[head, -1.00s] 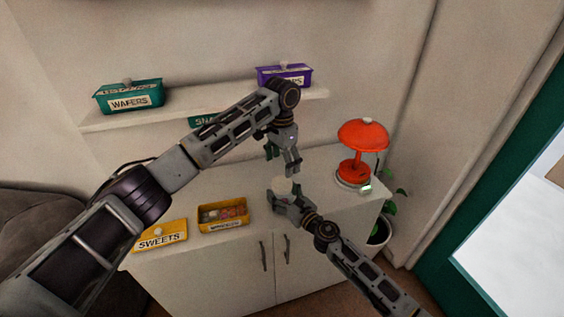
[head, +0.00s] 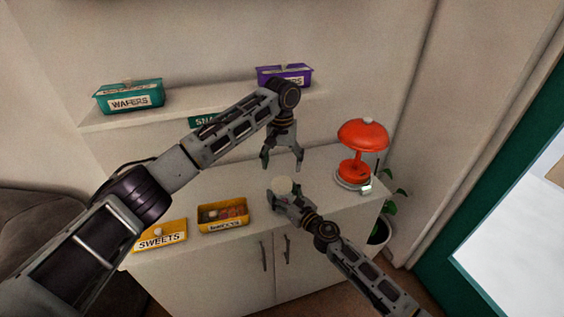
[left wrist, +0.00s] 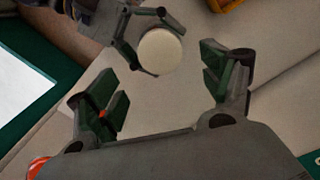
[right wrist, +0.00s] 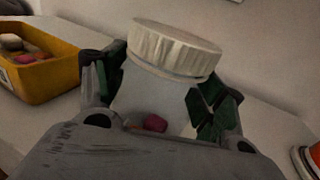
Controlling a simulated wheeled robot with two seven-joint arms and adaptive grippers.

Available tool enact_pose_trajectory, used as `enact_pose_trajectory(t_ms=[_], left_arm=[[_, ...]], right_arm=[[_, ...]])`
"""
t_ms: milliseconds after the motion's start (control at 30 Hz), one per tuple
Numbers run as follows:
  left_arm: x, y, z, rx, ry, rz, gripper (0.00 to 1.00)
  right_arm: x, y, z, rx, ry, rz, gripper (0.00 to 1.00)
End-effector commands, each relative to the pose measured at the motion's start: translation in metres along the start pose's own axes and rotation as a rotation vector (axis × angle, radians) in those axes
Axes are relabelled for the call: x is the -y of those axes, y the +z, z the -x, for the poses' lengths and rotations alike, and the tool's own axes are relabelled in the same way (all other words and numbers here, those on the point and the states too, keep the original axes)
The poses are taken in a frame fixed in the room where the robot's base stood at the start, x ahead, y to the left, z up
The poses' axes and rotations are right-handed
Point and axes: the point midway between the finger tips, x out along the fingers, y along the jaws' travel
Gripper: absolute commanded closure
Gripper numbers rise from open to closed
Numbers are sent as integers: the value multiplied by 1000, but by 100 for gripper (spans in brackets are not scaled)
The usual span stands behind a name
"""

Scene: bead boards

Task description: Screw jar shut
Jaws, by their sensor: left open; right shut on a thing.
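The jar (right wrist: 150,95) is translucent with a few coloured sweets at its bottom. It stands between the fingers of my right gripper (right wrist: 160,90), which is shut on its body. A cream ribbed lid (right wrist: 175,50) sits on the jar's mouth and looks slightly tilted in the right wrist view. The lid's round top shows in the head view (head: 283,185) and in the left wrist view (left wrist: 161,52). My left gripper (head: 282,166) is open and empty above the lid, its fingers spread and apart from it. Whether the lid's thread is engaged cannot be seen.
On the white cabinet top (head: 330,200) stand an open yellow box (head: 222,226) holding sweets, a yellow SWEETS lid (head: 160,238) and a red lamp (head: 362,150). The shelf (head: 200,104) above holds a green WAFERS box (head: 130,97) and a purple box (head: 284,76).

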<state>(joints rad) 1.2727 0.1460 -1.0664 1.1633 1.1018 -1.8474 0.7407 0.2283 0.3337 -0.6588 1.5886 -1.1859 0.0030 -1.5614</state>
Motion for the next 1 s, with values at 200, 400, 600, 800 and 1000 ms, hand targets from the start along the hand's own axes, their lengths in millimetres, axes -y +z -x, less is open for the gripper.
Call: enact_pose_trajectory(t_ms=[200,400,600,800,1000], left_arm=[[0,0,0,0,0,54,19],[0,0,0,0,0,57,19],[0,0,-1,0,0,56,19],[0,0,-8,0,0,56,19],[0,0,-26,1,0,56,19]], right_arm=[[0,0,0,0,-1,1,97],[0,0,0,0,-1,1,97],[0,0,0,0,-1,1,97],[0,0,0,0,-1,1,97],[0,0,0,0,-1,1,97]])
